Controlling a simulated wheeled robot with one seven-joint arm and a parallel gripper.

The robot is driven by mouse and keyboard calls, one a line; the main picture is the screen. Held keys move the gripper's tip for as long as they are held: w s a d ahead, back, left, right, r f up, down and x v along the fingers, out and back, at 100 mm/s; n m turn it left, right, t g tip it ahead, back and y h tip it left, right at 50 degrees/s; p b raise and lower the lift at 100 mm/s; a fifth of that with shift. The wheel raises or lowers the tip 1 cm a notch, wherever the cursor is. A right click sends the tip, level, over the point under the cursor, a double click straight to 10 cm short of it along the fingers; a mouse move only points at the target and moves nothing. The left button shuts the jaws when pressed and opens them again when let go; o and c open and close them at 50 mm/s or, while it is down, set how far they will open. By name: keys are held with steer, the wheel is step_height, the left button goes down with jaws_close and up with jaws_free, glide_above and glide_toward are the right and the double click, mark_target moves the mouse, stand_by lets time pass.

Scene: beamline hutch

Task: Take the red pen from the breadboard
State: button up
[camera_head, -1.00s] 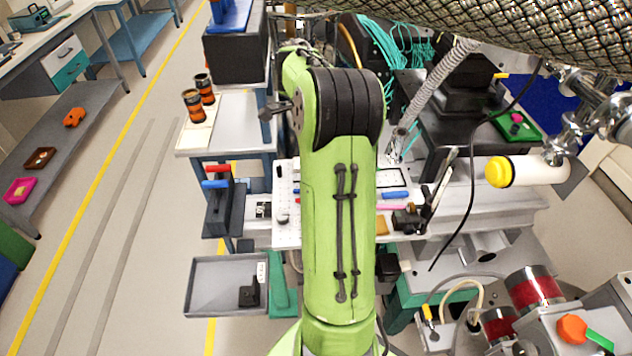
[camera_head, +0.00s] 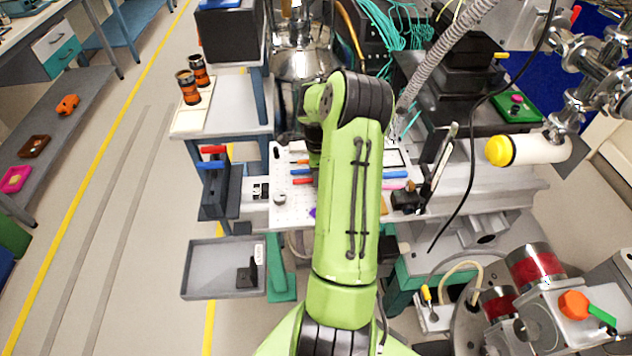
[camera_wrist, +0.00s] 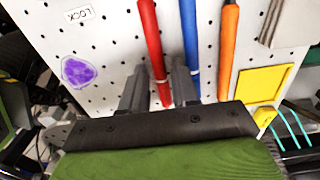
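The white perforated breadboard (camera_head: 290,209) lies mid-picture in the head view, partly hidden by my arm. The red pen (camera_head: 302,181) lies on its left part, beside a blue pen (camera_head: 299,171) and an orange pen (camera_head: 299,161). In the wrist view the red pen (camera_wrist: 151,40) runs down between my two fingers, and its end shows between them. The blue pen (camera_wrist: 190,40) is close right of it, partly behind the right finger. The orange pen (camera_wrist: 228,50) is farther right. My gripper (camera_wrist: 160,85) is open; finger contact with the pens cannot be told.
A purple patch (camera_wrist: 77,72) and a LOCK label (camera_wrist: 77,14) are on the board, left of the pens. A yellow square (camera_wrist: 262,85) is at right. In the head view, a grey tray (camera_head: 222,268) stands front left and a black cable (camera_head: 470,150) hangs at right.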

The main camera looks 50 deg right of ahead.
jaws_close()
stand_by(0.3)
